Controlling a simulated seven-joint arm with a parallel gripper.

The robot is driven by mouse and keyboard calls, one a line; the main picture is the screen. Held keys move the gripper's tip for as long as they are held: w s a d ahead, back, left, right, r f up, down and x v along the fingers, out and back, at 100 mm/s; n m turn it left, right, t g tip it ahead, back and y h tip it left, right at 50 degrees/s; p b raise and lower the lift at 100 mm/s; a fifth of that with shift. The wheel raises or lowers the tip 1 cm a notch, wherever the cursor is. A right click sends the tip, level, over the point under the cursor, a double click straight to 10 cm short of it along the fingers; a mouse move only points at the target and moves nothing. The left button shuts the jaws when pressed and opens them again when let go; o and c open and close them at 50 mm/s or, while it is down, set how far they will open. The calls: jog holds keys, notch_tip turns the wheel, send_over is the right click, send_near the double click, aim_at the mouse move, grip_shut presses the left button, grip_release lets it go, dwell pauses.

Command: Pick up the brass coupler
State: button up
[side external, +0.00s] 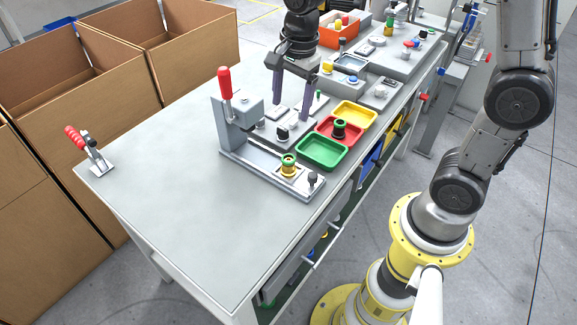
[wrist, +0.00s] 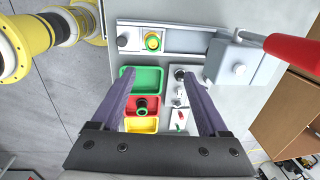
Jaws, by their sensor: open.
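The brass coupler (side external: 288,165), a yellow-gold ring-shaped part with a green band, stands in the long grey fixture (side external: 240,162) at the front of the bench. A dark part with a green top (side external: 339,127) sits in the red tray (side external: 326,127).
A green tray (side external: 321,153) and a yellow tray (side external: 354,116) flank the red tray. A red-handled press (side external: 226,84) stands left on the fixture. A grey plate with small knobs (side external: 264,133) lies beneath my gripper. The bench's left front (side external: 175,205) is clear.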

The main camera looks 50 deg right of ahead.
jog(key=g, duration=0.1)
send_near(289, 158)
jog(key=f, duration=0.5)
jog(key=shift+w+f, duration=0.2)
jog(key=shift+w, duration=0.05)
jog(key=shift+f, duration=3)
